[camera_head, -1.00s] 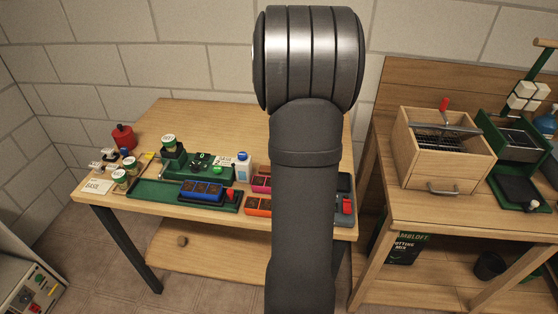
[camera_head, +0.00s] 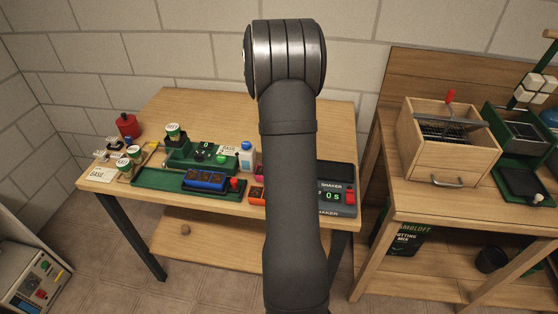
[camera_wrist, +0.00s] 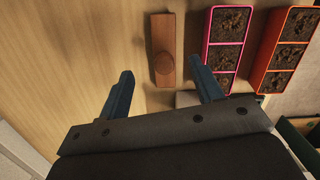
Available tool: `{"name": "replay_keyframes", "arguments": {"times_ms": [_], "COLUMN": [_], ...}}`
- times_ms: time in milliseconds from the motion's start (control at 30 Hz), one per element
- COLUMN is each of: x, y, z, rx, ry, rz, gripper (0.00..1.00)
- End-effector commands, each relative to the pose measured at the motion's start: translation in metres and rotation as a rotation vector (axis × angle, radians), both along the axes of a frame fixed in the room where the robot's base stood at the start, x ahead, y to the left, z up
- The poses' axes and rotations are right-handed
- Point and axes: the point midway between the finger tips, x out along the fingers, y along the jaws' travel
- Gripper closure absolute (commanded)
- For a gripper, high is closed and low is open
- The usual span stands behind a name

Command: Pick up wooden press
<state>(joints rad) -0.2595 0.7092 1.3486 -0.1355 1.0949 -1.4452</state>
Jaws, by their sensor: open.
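The wooden press (camera_wrist: 164,50) shows in the wrist view as a reddish-brown block with a round knob, lying on the light wooden table. My gripper (camera_wrist: 160,82) is open and empty, with its two dark blue fingers spread on either side of the press's near end in the picture. I cannot tell the height gap between the fingers and the press. In the head view my arm hides the gripper and the press.
A pink tray (camera_wrist: 211,38) and an orange tray (camera_wrist: 277,52), both with soil cells, lie right of the press. In the head view a shaker (camera_head: 337,197) and a blue tray (camera_head: 205,180) stand near the table's front. The table's back (camera_head: 200,115) is clear.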

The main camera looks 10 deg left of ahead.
Motion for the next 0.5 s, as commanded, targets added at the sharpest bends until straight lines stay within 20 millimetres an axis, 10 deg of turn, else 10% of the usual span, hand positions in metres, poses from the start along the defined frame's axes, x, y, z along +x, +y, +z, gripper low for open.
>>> {"name": "replay_keyframes", "arguments": {"times_ms": [500], "x": [-0.005], "y": [-0.005], "z": [-0.054], "rx": [0.0], "ry": [0.002], "rz": [0.0], "gripper": [0.4]}}
